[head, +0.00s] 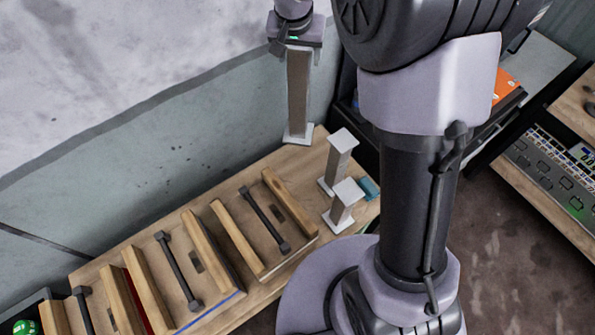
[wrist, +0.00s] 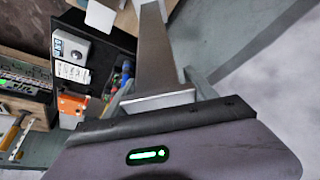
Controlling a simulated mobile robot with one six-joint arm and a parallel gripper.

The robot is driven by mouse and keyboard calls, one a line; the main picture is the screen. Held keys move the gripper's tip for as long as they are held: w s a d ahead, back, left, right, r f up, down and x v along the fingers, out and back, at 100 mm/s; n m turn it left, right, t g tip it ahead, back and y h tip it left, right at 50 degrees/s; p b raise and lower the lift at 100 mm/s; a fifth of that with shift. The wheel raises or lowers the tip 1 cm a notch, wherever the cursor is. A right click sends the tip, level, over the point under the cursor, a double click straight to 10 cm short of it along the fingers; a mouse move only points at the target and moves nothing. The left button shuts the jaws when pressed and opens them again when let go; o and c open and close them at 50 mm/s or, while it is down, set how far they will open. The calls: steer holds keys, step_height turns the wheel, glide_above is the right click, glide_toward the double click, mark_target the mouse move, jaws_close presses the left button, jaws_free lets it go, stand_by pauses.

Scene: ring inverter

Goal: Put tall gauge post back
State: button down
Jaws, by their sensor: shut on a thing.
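The tall gauge post (head: 298,92) is a grey-brown upright column with a pale square foot and a pale top plate. My gripper (head: 296,44) is shut on its top end. The post hangs down from it, about upright, with its foot at the far corner of the wooden bench (head: 262,172). I cannot tell whether the foot touches the bench. In the wrist view, the post (wrist: 154,50) runs away from between my two fingers (wrist: 160,94). Two shorter posts, a middle one (head: 340,158) and a short one (head: 343,202), stand on the bench just nearer.
Wooden racks with dark double-ended gauges (head: 265,220) (head: 178,272) fill the bench to the left. A small teal block (head: 369,188) lies beside the short posts. A wall runs behind the bench. A dark shelf with bins (wrist: 118,80) shows in the wrist view.

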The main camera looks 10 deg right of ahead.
steer(key=b, duration=1.5)
glide_above(299, 122)
steer(key=w, duration=0.3)
steer(key=f, duration=1.5)
steer(key=shift+d+f, duration=0.3)
step_height(299, 122, down, 10)
steer(key=shift+r+b, duration=0.1)
steer(key=shift+b, duration=1.15)
steer(key=shift+c, duration=1.4)
jaws_free()
